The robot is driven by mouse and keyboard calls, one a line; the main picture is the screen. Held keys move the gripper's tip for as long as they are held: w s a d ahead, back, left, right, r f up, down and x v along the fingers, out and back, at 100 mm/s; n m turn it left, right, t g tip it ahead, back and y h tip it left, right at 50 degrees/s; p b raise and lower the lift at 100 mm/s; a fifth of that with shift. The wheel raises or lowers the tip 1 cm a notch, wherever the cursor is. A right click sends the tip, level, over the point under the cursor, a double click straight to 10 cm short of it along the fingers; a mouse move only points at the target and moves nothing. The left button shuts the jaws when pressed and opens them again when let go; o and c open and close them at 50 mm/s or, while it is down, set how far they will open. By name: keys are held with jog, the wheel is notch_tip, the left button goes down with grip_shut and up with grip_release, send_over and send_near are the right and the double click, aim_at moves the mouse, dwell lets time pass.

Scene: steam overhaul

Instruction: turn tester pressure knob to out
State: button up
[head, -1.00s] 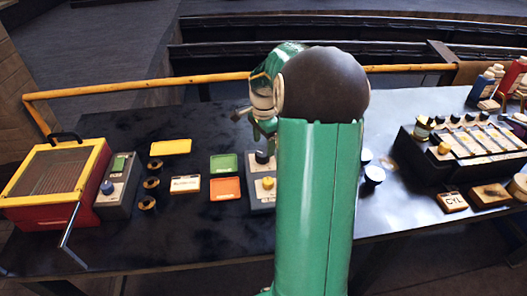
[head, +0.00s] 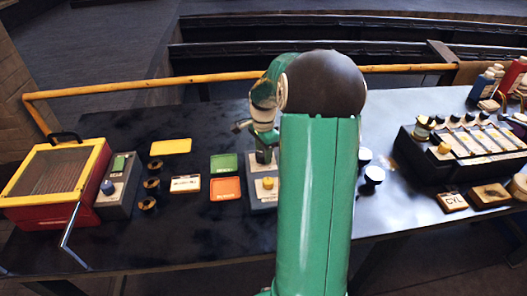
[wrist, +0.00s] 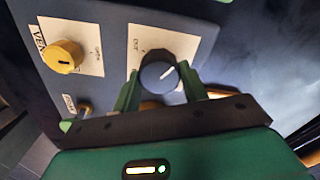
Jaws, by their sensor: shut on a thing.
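The tester (head: 259,203) is a grey-blue box on the bench, partly hidden by my arm in the head view. In the wrist view its panel (wrist: 105,75) carries a dark round knob (wrist: 157,73) with a white pointer line slanting up and right. A pale label plate with small, hard-to-read lettering lies behind this knob. A yellow knob (wrist: 63,57) on another label plate sits to its left; it also shows in the head view (head: 268,183). My gripper (wrist: 160,84) is shut on the dark knob, one finger on each side. In the head view my gripper (head: 265,153) hides that knob.
Orange (head: 226,188) and green (head: 224,163) trays lie left of the tester. A red and yellow box (head: 55,175) with a crank stands far left. A black rack (head: 430,160) stands right. Dark round pieces (head: 373,175) lie right of my arm. The bench's back left is clear.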

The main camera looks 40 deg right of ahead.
aim_at(262, 152)
jog(key=shift+n, duration=0.3)
jog(key=n, duration=0.4)
jog(key=shift+w, duration=0.1)
jog(key=n, duration=0.9)
jog(key=shift+w, duration=0.1)
jog(key=shift+a+r+n, duration=0.1)
jog(key=shift+n, duration=2.4)
jog(key=o, duration=1)
notch_tip(262, 152, up, 14)
